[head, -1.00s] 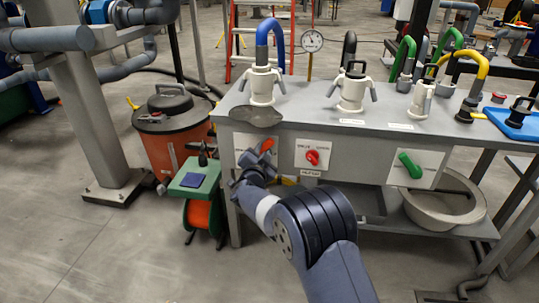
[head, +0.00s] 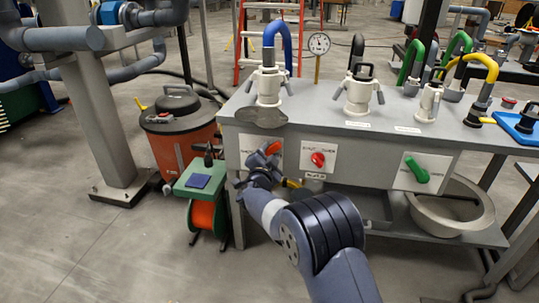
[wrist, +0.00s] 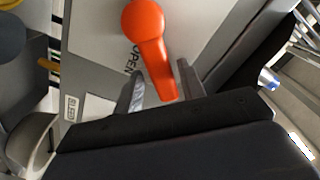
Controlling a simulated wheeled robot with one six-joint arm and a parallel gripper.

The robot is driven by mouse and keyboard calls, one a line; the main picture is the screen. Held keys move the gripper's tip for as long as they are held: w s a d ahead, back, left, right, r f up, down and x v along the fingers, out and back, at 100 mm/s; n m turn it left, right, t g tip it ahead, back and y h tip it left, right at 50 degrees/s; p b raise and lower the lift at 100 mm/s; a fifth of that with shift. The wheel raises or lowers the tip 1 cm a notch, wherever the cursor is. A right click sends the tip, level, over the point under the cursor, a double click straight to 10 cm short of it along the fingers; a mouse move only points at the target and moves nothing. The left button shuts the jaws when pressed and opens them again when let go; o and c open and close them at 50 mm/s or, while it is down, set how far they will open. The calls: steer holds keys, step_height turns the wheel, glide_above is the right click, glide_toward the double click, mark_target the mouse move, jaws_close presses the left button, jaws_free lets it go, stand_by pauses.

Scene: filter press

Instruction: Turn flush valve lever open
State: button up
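An orange lever (head: 272,147) sits on the leftmost white panel of the grey bench front. In the wrist view the lever (wrist: 152,50) has its round hub at the top and its handle pointing down between my fingers. The word OPEN is printed beside the handle. A small label (wrist: 72,108) near the panel is too blurred to read surely. My gripper (head: 262,163) is at this panel. In the wrist view my gripper (wrist: 160,84) is open, with one finger on each side of the handle's end and gaps showing. My gripper hides part of the panel in the head view.
A red lever (head: 317,159) is on the middle panel and a green lever (head: 416,169) on the right one. A green-topped reel (head: 200,180) stands left of my gripper. A round basin (head: 451,207) sits under the bench. Floor at front left is clear.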

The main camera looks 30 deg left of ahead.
steer(key=shift+o, duration=0.6)
steer(key=shift+s, duration=0.6)
steer(key=p+v, duration=0.2)
steer(key=v, duration=0.7)
steer(key=shift+s+d+p, duration=0.25)
steer(key=shift+s+p, duration=0.05)
steer(key=shift+p, duration=0.05)
steer(key=shift+w, duration=0.15)
steer(key=b+x, duration=0.2)
steer(key=x, duration=0.8)
steer(key=shift+w+a+b, duration=0.2)
steer(key=shift+w+b, duration=0.05)
steer(key=shift+b, duration=0.15)
steer(key=shift+s, duration=0.15)
